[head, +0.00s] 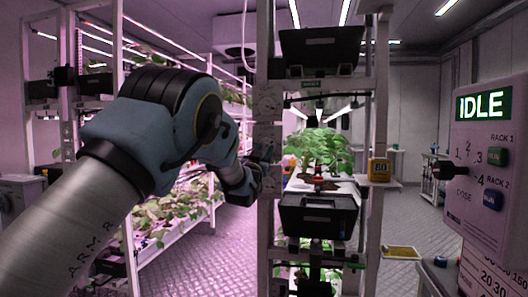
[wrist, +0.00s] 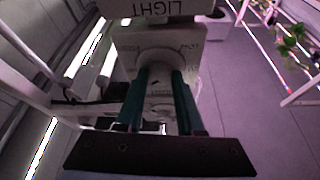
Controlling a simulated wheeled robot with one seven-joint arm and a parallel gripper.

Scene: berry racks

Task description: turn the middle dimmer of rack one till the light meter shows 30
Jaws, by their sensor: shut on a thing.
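Rack one's post (head: 266,225) carries pale dial plates one above another. An upper dimmer plate (head: 268,103) is uncovered in the head view. My gripper (head: 264,158) is at a lower plate on the post, and my arm partly covers it. In the wrist view, the two teal fingers of my gripper (wrist: 159,80) are shut on a round pale dimmer knob (wrist: 160,57), one finger on each side. The dial plate (wrist: 190,50) around it has small marks, too blurred to read. The yellow light meter (head: 380,169) on the right shelf shows two digits, possibly 80 or 60.
Green plants (head: 318,150) stand on the rack behind the post. A black bin (head: 318,215) is below them. A control panel (head: 485,160) reading IDLE stands at right. The aisle floor (head: 228,250) is clear.

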